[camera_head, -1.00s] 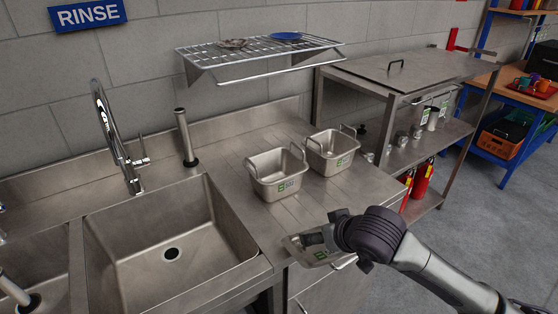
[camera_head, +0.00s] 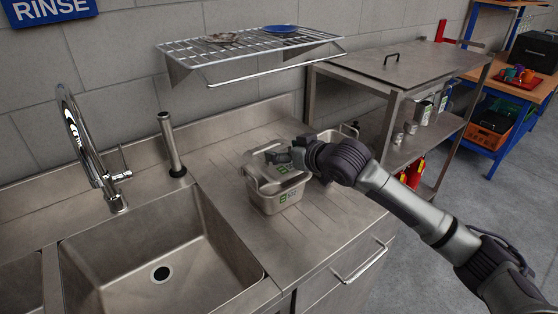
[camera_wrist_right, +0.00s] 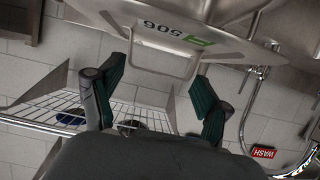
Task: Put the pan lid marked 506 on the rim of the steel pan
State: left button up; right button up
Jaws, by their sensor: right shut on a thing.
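My right gripper (camera_head: 281,158) is shut on the handle of the pan lid (camera_head: 289,172), a flat steel lid over the pan's opening. In the right wrist view the lid (camera_wrist_right: 228,38) reads 506 beside a green mark, and its wire handle (camera_wrist_right: 163,66) lies between the fingers of the gripper (camera_wrist_right: 158,98). The lid hides much of the pan's rim. I cannot tell whether it touches the rim. My left gripper is not in view.
A second steel pan (camera_head: 349,131) stands close behind on the right, partly hidden by my right arm. The sink basin (camera_head: 155,245) and an upright pipe (camera_head: 171,148) are to the left. A wire shelf (camera_head: 245,47) hangs above the back. The drainboard's front is clear.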

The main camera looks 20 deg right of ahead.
aim_at(284, 164)
jog(key=shift+x, duration=0.85)
jog(key=shift+w+f, duration=0.35)
jog(key=shift+f, duration=0.2)
notch_tip(284, 164, down, 4)
jog(key=shift+s+r+p, duration=0.1)
jog(key=shift+r+p, duration=0.1)
jog(key=shift+p, duration=0.35)
jog(key=o, duration=1.2)
jog(key=shift+a, duration=0.1)
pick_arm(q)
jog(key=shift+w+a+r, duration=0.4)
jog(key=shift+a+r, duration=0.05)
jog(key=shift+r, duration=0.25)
pick_arm(e)
jog(key=shift+o, duration=0.2)
pick_arm(q)
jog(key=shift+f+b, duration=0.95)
jog(key=shift+b, duration=0.05)
pick_arm(e)
jog(key=v, duration=1.2)
